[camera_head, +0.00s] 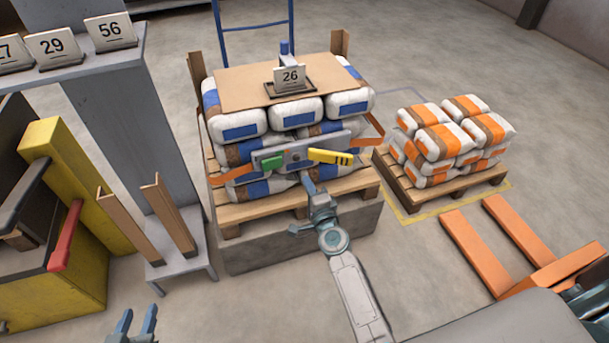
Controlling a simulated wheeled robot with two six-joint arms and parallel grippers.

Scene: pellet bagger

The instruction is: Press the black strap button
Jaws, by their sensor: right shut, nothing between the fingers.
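A grey strapping tool (298,154) sits across the front of the stacked blue-and-white bags. It has a green block (272,162) at its left and a yellow handle with black marks (328,157) at its right. An orange strap (367,144) runs from both ends of the tool. I cannot clearly make out a separate black button; a small dark spot shows near the tool's middle. My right gripper (308,186) is shut and empty, with its blue tips just below the tool's middle; contact cannot be told. My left gripper (134,320) is open and empty at the bottom left.
The bags stand on a wooden pallet (290,208) over a grey block, topped by cardboard (240,88) and a "26" sign (289,78). Orange-banded bags (450,140) stand right, near orange forks (470,250). A grey post and yellow cabinet stand left.

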